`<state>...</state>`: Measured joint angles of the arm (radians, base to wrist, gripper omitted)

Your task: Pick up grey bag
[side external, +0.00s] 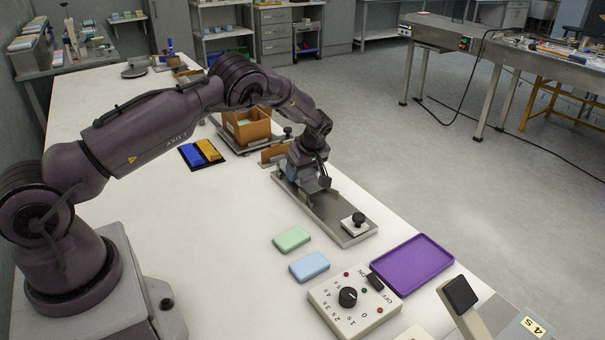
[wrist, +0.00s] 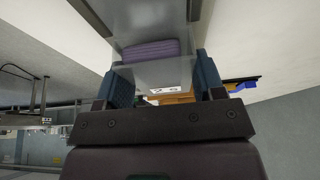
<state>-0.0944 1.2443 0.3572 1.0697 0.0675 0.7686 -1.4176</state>
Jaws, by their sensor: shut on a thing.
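My gripper (side external: 310,178) is low over the long metal rail plate (side external: 335,218) in the side external view. In the wrist view its two dark blue-grey fingers (wrist: 165,84) stand either side of a smooth grey thing (wrist: 160,72), which I take as the grey bag. The gripper is shut on it. A white label with dark marks shows at its lower edge. A ridged purple piece shows just beyond or on the grey surface; I cannot tell which. In the side view my wrist and fingers hide most of the bag.
A black-knobbed clamp block (side external: 355,225) sits on the rail's near end. Green (side external: 292,239) and blue (side external: 309,266) packs, a purple tray (side external: 412,265) and a dial box (side external: 352,302) lie nearer. An orange-brown box (side external: 247,128) and blue and yellow blocks (side external: 201,153) stand behind. Table at left is clear.

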